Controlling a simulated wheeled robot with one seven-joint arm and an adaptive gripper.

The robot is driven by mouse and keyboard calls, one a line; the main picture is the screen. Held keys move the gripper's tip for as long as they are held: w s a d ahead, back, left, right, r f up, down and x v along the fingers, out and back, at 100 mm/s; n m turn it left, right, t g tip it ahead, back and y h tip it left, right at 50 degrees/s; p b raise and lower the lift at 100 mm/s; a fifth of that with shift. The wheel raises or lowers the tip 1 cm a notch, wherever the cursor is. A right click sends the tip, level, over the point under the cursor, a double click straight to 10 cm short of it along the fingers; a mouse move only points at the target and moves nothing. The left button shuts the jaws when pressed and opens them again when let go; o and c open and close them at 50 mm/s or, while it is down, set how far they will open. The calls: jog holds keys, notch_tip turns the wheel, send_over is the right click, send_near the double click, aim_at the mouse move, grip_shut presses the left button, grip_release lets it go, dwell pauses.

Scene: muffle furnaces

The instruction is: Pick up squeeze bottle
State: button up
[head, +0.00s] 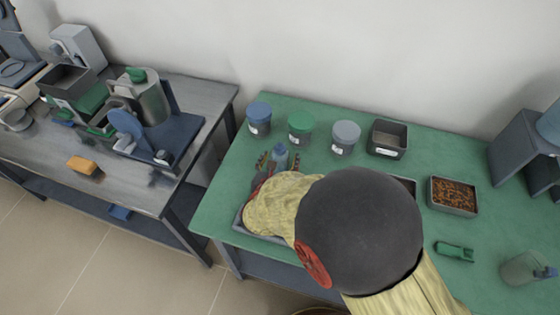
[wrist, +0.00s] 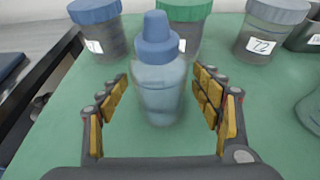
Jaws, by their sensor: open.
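The squeeze bottle (wrist: 159,92) is translucent blue-grey with a darker blue cap and nozzle. In the wrist view it stands upright on the green table between my gripper's two spread fingers. My gripper (wrist: 160,100) is open, with a finger on each side of the bottle and visible gaps to it. In the head view the bottle's top (head: 280,154) shows just beyond my gripper (head: 270,162); my arm hides its lower part.
Three lidded jars, blue (head: 258,118), green (head: 300,126) and grey (head: 345,137), stand behind the bottle. An empty grey bin (head: 388,139) and a filled bin (head: 453,196) are to the right. A metal bench (head: 50,143) with equipment stands left across a gap.

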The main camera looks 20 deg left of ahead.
jog(key=shift+r, duration=0.1)
jog(key=shift+c, duration=0.3)
grip_shut()
dwell(0.6)
